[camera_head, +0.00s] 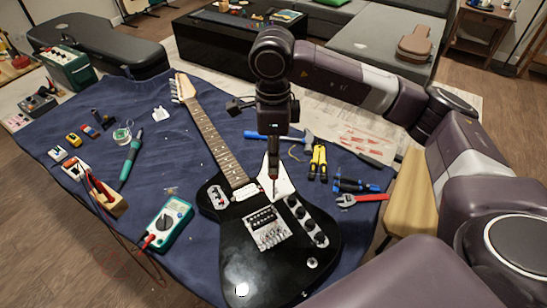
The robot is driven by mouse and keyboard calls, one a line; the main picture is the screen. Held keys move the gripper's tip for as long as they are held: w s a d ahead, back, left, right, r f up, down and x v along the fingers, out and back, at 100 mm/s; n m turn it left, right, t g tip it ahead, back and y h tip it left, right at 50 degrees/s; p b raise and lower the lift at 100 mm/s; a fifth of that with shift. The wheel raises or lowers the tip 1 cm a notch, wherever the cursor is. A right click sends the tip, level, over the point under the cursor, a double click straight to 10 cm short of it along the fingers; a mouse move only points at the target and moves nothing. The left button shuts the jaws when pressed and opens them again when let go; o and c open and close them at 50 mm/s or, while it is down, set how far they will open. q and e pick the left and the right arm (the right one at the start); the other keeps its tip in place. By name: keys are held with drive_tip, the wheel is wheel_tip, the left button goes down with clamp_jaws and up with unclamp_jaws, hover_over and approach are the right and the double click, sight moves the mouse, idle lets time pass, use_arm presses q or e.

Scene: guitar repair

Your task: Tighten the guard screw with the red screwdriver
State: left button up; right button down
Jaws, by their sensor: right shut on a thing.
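The black electric guitar (243,262) lies on the blue cloth with its neck toward the back left. Its white guard (284,184) shows beside the end of the neck. My right gripper (273,165) points down over the guard and is shut on a slim screwdriver (274,186). Only a little of the screwdriver shows below the fingers, dark reddish with a thin tip. The tip is at or just above the guard; I cannot tell whether it touches. The guard screw is too small or hidden to make out. My left gripper is not in view.
A blue-handled hammer (262,136), yellow pliers (317,160), blue-handled pliers (358,186) and a red-handled wrench (368,197) lie right of the neck. A green multimeter (168,224) and a green soldering iron (130,162) lie on the left. Cloth left of the neck is partly clear.

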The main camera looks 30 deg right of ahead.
drive_tip(key=shift+f, duration=0.25)
drive_tip(key=m, duration=0.6)
drive_tip(key=shift+b, duration=0.3)
drive_tip(key=m, duration=0.6)
drive_tip(key=shift+m, duration=0.4)
drive_tip(key=m, duration=0.3)
drive_tip(key=shift+f+p, duration=0.1)
drive_tip(key=shift+p, duration=0.2)
drive_tip(key=m, duration=0.3)
drive_tip(key=shift+p, duration=0.35)
drive_tip(key=m+p, duration=0.1)
drive_tip(key=m, duration=0.4)
drive_tip(key=shift+d+m, duration=0.1)
drive_tip(key=shift+m, duration=0.3)
